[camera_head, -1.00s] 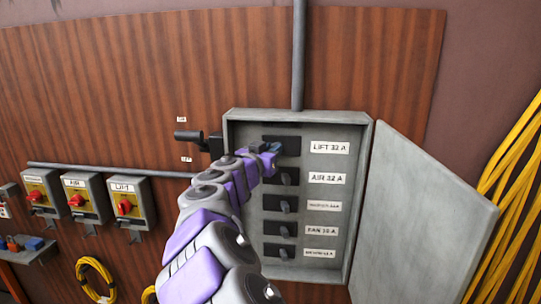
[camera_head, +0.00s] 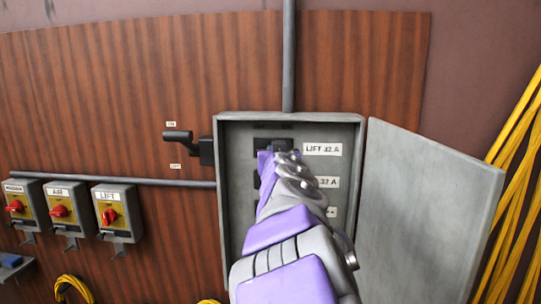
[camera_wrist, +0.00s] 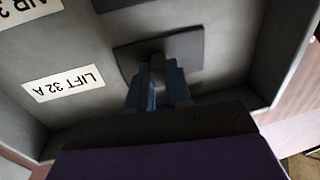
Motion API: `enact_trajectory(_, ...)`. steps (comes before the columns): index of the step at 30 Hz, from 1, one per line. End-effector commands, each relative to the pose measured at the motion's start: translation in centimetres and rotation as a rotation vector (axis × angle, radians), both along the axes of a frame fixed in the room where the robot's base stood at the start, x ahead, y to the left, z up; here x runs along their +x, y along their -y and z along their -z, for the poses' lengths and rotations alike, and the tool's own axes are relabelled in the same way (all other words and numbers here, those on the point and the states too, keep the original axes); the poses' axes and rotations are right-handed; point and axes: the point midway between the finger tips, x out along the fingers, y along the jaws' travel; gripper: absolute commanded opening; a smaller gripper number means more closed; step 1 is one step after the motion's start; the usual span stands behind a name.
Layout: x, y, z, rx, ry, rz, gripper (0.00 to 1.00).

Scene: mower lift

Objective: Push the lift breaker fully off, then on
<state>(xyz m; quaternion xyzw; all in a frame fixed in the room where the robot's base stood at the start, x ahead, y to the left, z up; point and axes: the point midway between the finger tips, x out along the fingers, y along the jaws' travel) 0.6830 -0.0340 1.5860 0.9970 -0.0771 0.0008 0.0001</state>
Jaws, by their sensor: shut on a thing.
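The lift breaker is a dark block (camera_head: 262,144) at the top of the open grey box, beside the label "LIFT 32 A" (camera_head: 322,149). In the wrist view its dark plate (camera_wrist: 195,48) and the label (camera_wrist: 68,83) appear upside down. My gripper (camera_head: 279,150) is at this breaker, with my arm reaching up from below. In the wrist view my blue-grey fingers (camera_wrist: 158,88) are closed around the breaker's small grey toggle (camera_wrist: 158,60). The fingers hide most of the toggle, so I cannot tell its exact position.
The grey breaker box (camera_head: 228,225) has its door (camera_head: 425,215) swung open to the right. My arm covers most of the lower breakers. A black lever handle (camera_head: 180,136) juts out left of the box. Red rotary switches (camera_head: 109,216) line the lower left. Yellow cables (camera_head: 520,170) hang at right.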

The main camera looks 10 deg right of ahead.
Motion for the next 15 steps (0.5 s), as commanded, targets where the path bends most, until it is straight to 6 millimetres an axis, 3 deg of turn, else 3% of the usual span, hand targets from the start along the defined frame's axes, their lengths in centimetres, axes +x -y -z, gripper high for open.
enact_trajectory(15, 0.0, 1.5, -0.4, 0.004, 0.0, -0.21, 0.0)
